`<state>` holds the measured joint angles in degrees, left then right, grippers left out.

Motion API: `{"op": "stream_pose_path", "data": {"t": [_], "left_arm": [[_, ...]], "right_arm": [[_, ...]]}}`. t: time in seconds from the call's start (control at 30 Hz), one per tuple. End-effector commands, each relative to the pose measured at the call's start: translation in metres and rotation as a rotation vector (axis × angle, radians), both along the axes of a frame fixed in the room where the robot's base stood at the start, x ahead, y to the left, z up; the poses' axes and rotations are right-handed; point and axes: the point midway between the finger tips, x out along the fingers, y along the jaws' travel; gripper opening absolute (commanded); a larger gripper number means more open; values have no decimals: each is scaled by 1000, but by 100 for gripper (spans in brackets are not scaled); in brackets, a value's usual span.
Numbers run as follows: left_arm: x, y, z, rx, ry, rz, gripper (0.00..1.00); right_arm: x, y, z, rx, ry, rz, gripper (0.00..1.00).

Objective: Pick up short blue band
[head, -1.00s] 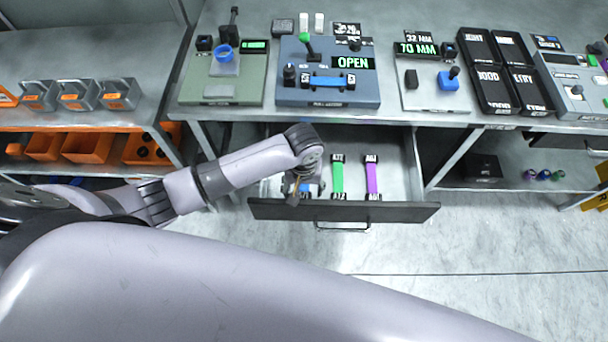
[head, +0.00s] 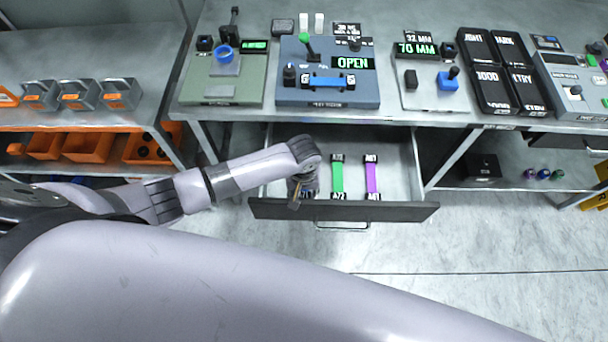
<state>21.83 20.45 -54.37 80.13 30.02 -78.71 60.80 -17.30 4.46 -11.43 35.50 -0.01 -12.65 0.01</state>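My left gripper (head: 300,195) points down into the open drawer at its left end, over a band of which only a black label end (head: 306,194) shows. The gripper hides the rest of that band, so its colour and length do not show now. I cannot tell whether the fingers are open or closed on it. Another blue band (head: 328,82) lies across the blue-grey device on the bench, under the OPEN display. My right gripper is not in view.
The drawer (head: 395,211) also holds a green band (head: 338,178) and a purple band (head: 372,178), right of the gripper. The bench edge (head: 330,117) overhangs the drawer's back. Orange bins (head: 87,147) stand on a shelf at left.

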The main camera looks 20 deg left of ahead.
Motion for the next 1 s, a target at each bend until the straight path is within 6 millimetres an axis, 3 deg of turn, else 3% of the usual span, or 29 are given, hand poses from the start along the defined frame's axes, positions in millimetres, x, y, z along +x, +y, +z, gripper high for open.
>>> {"op": "stream_pose_path", "data": {"t": [0.43,0.77,1.0], "left_arm": [[0,0,0,0,0,0,9],[0,0,5,-1,0,0,9],[1,0,40,-2,-4,0,9]], "right_arm": [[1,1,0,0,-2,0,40],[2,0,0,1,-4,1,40],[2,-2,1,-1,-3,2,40]]}}
